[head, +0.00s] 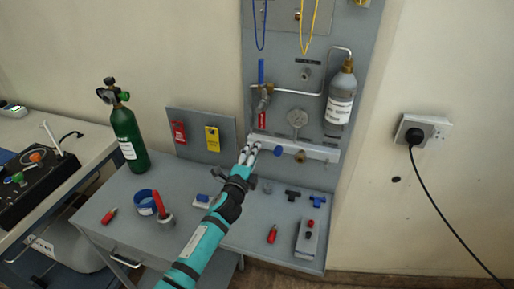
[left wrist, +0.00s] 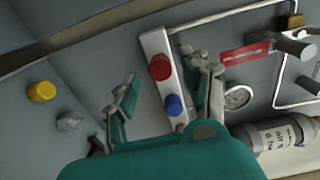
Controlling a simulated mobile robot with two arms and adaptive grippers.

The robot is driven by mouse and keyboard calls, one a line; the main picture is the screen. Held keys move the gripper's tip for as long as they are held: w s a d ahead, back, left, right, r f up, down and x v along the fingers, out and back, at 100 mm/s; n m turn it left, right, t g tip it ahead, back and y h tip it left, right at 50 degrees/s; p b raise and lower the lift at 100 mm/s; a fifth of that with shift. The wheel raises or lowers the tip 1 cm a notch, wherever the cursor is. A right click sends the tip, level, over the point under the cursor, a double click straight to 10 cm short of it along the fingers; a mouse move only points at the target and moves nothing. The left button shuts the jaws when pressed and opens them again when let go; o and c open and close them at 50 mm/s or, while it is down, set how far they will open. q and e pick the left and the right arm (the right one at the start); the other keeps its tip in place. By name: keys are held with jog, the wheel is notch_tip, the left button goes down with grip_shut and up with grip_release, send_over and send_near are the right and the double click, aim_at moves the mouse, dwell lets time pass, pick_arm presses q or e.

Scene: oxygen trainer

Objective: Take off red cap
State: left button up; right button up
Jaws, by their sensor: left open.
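The red cap (left wrist: 160,67) sits on a pale manifold bar (left wrist: 150,42) on the grey panel in the left wrist view. A blue cap (left wrist: 174,105) is beside it, and also shows in the head view (head: 278,151). My left gripper (head: 249,149) is at the left end of the bar and hides the red cap in the head view. In the left wrist view its open fingers (left wrist: 163,80) appear on either side of the red cap; I cannot tell whether they touch it. My right gripper is not in view.
A grey bottle (head: 341,95) and a round gauge (head: 298,118) are on the panel above the bar. A green cylinder (head: 128,135) stands at the left.

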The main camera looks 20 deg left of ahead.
pick_arm(q)
jog(key=shift+m, duration=3.5)
jog(key=m+p, duration=0.1)
jog(key=m, duration=0.2)
jog(key=shift+m, duration=0.7)
